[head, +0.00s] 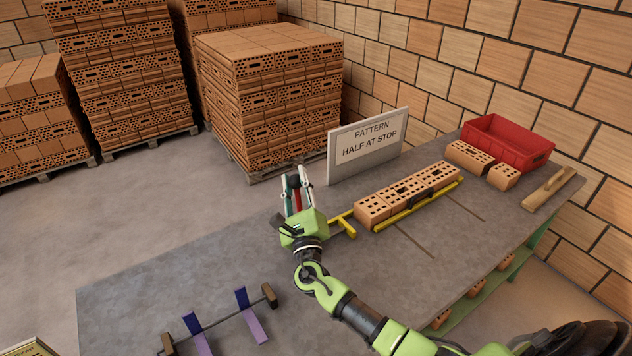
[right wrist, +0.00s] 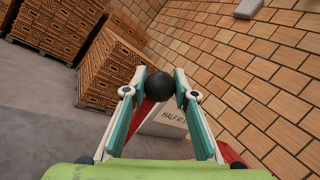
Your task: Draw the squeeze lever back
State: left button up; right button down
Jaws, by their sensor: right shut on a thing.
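The squeeze lever (right wrist: 143,112) is a red bar topped with a black ball knob (right wrist: 159,86). In the right wrist view the knob sits between my right gripper's fingertips (right wrist: 161,80), and the gripper is shut on the lever. In the head view the right gripper (head: 297,180) stands upright over the table, left of the brick row. A bit of red shows between its fingers; the lever's foot is hidden behind the gripper. A yellow frame (head: 343,224) lies just right of the gripper. My left gripper is in neither view.
A row of bricks (head: 372,209) lies along a yellow rail (head: 420,204). A "PATTERN HALF AT STOP" sign (head: 367,146) stands behind. A red crate (head: 520,150), loose bricks (head: 468,157) and a wooden float (head: 549,188) lie right. A rod with purple pieces (head: 250,315) lies front left.

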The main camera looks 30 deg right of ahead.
jog(key=s+a+f+n+t+y+b, duration=0.1)
jog(key=a+f+n+y+b, duration=0.3)
jog(key=a, duration=0.8)
jog(key=shift+f+n+t+b, duration=0.35)
jog(key=shift+n+t+b, duration=0.65)
jog(key=shift+n, duration=1.4)
jog(key=shift+f+g, duration=0.1)
jog(key=shift+g, duration=0.2)
jog(key=c, duration=1.7)
grip_release()
jog(key=shift+o, duration=0.4)
jog(key=shift+a, duration=0.1)
